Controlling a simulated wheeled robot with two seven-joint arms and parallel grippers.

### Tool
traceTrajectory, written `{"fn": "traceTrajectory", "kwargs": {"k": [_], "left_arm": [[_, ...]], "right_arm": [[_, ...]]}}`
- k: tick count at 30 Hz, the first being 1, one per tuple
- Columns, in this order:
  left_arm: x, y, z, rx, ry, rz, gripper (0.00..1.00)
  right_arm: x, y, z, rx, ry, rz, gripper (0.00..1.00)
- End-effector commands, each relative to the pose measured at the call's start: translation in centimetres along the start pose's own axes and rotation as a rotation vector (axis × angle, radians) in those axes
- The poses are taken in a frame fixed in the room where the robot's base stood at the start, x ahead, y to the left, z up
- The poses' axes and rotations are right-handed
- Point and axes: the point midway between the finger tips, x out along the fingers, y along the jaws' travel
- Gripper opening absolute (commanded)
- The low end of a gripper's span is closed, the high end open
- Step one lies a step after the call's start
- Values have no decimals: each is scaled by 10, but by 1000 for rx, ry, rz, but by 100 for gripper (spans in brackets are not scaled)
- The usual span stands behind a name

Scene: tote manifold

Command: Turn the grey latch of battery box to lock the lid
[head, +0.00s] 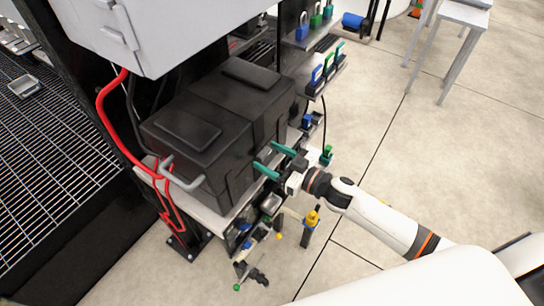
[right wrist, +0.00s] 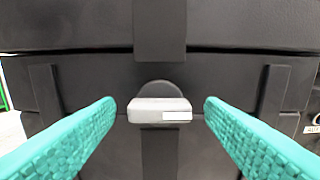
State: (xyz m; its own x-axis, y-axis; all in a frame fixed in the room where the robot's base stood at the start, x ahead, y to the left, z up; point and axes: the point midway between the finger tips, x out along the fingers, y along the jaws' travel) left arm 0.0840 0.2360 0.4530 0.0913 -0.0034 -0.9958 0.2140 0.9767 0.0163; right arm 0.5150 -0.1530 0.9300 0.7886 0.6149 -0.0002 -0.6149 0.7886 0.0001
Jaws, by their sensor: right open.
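The black battery box (head: 222,130) sits on a pale shelf, and its lid looks closed in the head view. In the right wrist view the box's front wall (right wrist: 90,80) fills the picture. The grey latch (right wrist: 159,111) lies horizontally there, centred below the lid seam, on a round dark base. My right gripper (head: 274,160) has green fingers and is open at the front of the box. In the right wrist view its fingers (right wrist: 159,118) stand on either side of the latch with gaps, not touching it. The latch is not clear in the head view. My left gripper is not in view.
A grey cabinet (head: 145,30) hangs close above the box. Red cables (head: 112,110) run down its left side. A rack of padlocks and tools (head: 320,75) stands behind to the right. A grey handle (head: 180,175) sticks out at the box's left.

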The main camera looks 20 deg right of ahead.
Motion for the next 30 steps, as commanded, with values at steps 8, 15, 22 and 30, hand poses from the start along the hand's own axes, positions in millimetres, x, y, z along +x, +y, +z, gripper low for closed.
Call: {"fn": "traceTrajectory", "kwargs": {"k": [8, 15, 22, 30], "left_arm": [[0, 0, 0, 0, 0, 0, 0], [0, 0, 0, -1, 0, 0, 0], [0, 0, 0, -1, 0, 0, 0], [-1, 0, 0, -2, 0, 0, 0]], "right_arm": [[0, 0, 0, 0, 0, 0, 31], [0, 0, 0, -7, 0, 0, 19], [0, 0, 0, -78, 0, 0, 19], [0, 0, 0, -280, 0, 0, 19]]}}
